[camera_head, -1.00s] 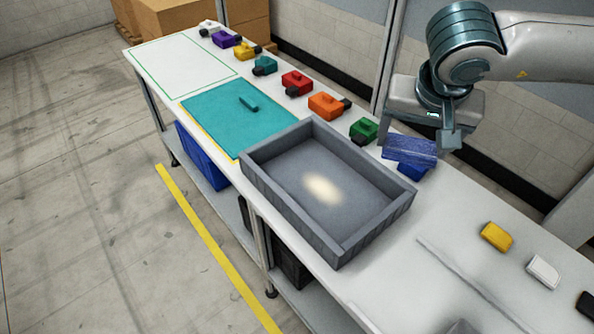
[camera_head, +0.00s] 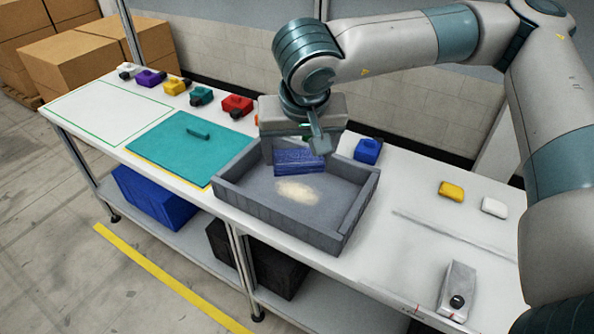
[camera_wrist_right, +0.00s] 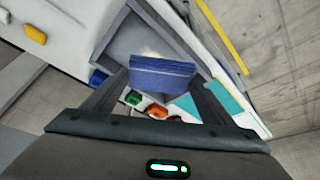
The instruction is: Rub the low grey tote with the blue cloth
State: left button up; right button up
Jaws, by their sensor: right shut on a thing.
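The low grey tote (camera_head: 230,200) stands on the white table, open at the top, with a pale beige smudge (camera_head: 297,192) on its floor. My right gripper (camera_head: 297,152) is shut on the blue cloth (camera_head: 299,163) and holds it over the back part of the tote, above the smudge. In the right wrist view the blue cloth (camera_wrist_right: 162,72) hangs between the two fingers, with the tote (camera_wrist_right: 120,40) beyond it. Whether the cloth touches the tote is hard to tell; it looks raised. My left gripper is not in view.
A teal mat (camera_head: 165,150) with a small teal bar lies left of the tote. Several coloured blocks, such as a red one (camera_head: 237,105), line the back edge. A blue block (camera_head: 368,150) stands behind the tote. Yellow (camera_head: 451,191) and white (camera_head: 494,207) pieces lie right.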

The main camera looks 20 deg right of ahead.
jog(key=shift+d, duration=0.1)
jog(key=shift+w+f, duration=0.2)
jog(key=shift+w, duration=0.05)
pick_arm(q)
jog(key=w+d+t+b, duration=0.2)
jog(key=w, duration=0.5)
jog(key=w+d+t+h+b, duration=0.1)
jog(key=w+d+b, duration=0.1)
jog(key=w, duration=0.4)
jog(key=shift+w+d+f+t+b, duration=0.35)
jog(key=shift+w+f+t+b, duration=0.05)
jog(key=shift+b, duration=0.45)
pick_arm(e)
jog(key=w+d+f+m+h, duration=0.1)
jog(key=w+d+f+m, duration=0.2)
jog(key=w+f, duration=0.3)
jog(key=w+d+f+m+g+h, duration=0.1)
jog(key=w+d+f+m, duration=0.2)
jog(key=w+f, duration=0.4)
notch_tip(320, 180, down, 5)
jog(key=shift+d+f+m+g, duration=0.1)
jog(key=shift+d+m+g, duration=0.25)
jog(key=shift+m, duration=0.35)
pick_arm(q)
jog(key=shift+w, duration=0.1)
pick_arm(e)
jog(key=shift+w, duration=0.1)
